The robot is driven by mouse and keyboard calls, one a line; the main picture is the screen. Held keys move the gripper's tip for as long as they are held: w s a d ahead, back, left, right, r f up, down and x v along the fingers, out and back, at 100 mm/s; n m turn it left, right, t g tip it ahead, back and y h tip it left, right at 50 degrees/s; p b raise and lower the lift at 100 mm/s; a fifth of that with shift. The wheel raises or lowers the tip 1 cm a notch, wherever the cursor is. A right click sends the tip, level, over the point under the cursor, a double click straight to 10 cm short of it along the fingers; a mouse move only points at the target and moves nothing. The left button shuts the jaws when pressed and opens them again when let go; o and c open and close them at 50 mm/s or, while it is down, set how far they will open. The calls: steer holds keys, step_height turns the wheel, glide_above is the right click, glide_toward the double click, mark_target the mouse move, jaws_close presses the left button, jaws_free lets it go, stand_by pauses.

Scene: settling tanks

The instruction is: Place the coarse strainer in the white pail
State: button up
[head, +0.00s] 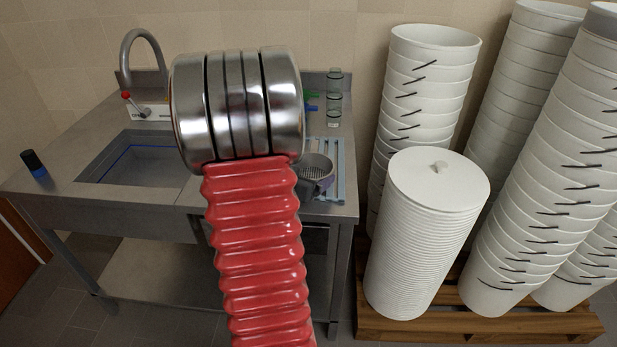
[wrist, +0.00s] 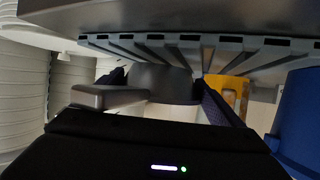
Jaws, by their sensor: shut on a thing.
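The coarse strainer (head: 315,168) is a grey round cup with a mesh inside, at the right end of the steel counter in the head view. In the wrist view, which looks upside down, its dark grey side (wrist: 165,82) is between my fingers. My gripper (wrist: 170,100) is shut on it. In the head view my red arm hides most of the gripper. I cannot tell whether the strainer touches the rack beside it. White pails (head: 425,75) stand in tall nested stacks at the right; which one the task means is unclear.
The sink (head: 135,160) and a dark blue-based cylinder (head: 34,164) are at left. A white lidded stack (head: 425,230) stands on a wooden pallet (head: 400,328).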

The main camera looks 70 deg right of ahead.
steer(key=shift+f, duration=0.4)
steer(key=shift+f, duration=0.2)
steer(key=o, duration=1)
steer(key=shift+r, duration=0.2)
steer(key=v, duration=1.2)
